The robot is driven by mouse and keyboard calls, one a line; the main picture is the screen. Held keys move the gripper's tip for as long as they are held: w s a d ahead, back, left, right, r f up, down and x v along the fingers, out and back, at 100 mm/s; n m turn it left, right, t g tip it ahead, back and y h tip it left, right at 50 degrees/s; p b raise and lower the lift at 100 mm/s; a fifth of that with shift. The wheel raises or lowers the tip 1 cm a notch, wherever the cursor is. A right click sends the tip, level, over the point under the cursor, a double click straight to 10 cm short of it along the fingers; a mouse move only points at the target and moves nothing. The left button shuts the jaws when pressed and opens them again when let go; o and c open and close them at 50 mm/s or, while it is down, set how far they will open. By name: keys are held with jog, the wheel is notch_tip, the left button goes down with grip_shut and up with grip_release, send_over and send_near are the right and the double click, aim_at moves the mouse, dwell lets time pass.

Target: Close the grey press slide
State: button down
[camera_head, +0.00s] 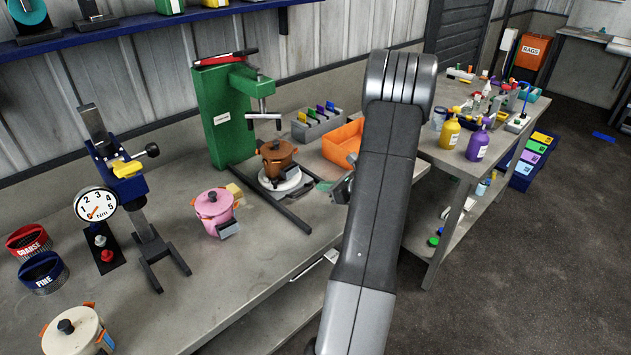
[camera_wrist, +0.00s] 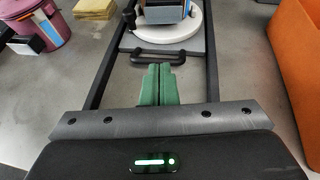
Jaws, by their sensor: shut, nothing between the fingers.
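The green press (camera_head: 232,110) stands on the workbench. Its grey slide (camera_wrist: 195,46) is a flat plate between two dark rails, with a dark bar handle (camera_wrist: 137,59) on its near edge. A white round plate (camera_head: 287,184) sits on the slide, with a brown pot (camera_head: 278,160) on top. It also shows in part in the wrist view. My gripper (camera_wrist: 158,70) has green fingers, shut and empty, between the rails right at the handle. I cannot tell whether they touch it. In the head view my arm hides most of the gripper.
A pink pot (camera_head: 214,208) stands left of the press, with yellow pads (camera_wrist: 95,8) beside it. An orange bin (camera_head: 343,143) is close on the right. A grey holder with coloured cards (camera_head: 318,124) stands behind. The bench front is mostly clear.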

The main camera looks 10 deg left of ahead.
aim_at(295, 174)
jog(key=shift+w+f, duration=0.15)
jog(key=shift+w, duration=0.3)
jog(key=shift+w+a+f, duration=0.1)
jog(key=shift+w+a, duration=0.05)
jog(key=shift+a, duration=0.2)
jog(key=p+x, duration=0.1)
jog(key=x, duration=0.8)
jog(key=shift+p, duration=0.4)
jog(key=shift+a, duration=0.1)
jog(key=w+a+b, duration=0.1)
jog(key=a, duration=0.1)
jog(key=w+a+b, duration=0.1)
jog(key=w+a, duration=0.1)
jog(key=shift+w+a, duration=0.25)
jog(key=shift+a, duration=0.05)
jog(key=shift+w+a, duration=0.3)
